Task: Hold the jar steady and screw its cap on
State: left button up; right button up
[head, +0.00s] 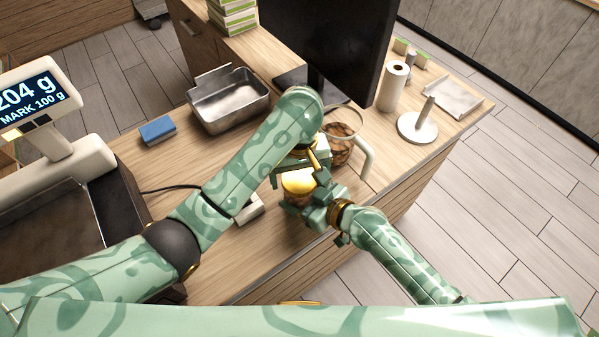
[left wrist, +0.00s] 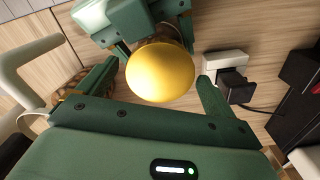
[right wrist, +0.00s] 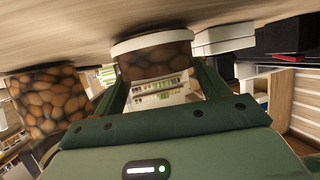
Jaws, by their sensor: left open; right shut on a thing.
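The jar (right wrist: 152,58) stands upright with brown nuts inside; the right wrist view is upside down. My right gripper (head: 318,206) is shut on the jar's side, one finger on either side of it. The gold cap (head: 298,182) sits over the jar's mouth and also shows from above in the left wrist view (left wrist: 160,72). I cannot tell how tightly it is seated. My left gripper (head: 302,167) is above the cap, open, with one finger on either side of it. Gaps show beside the cap. The left arm partly hides the jar in the head view.
A glass pitcher of nuts (head: 341,150) stands close behind the jar. A white block (head: 250,209) with a black plug lies beside it. A metal tray (head: 229,100), blue sponge (head: 157,130), monitor (head: 335,45), paper roll (head: 393,86) and scale (head: 60,165) stand around.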

pick_arm(q)
jog(key=c, duration=1.1)
jog(key=shift+o, duration=0.2)
jog(key=m, duration=0.3)
jog(key=o, duration=1.1)
jog(key=shift+r, duration=2.25)
jog(key=shift+c, duration=0.2)
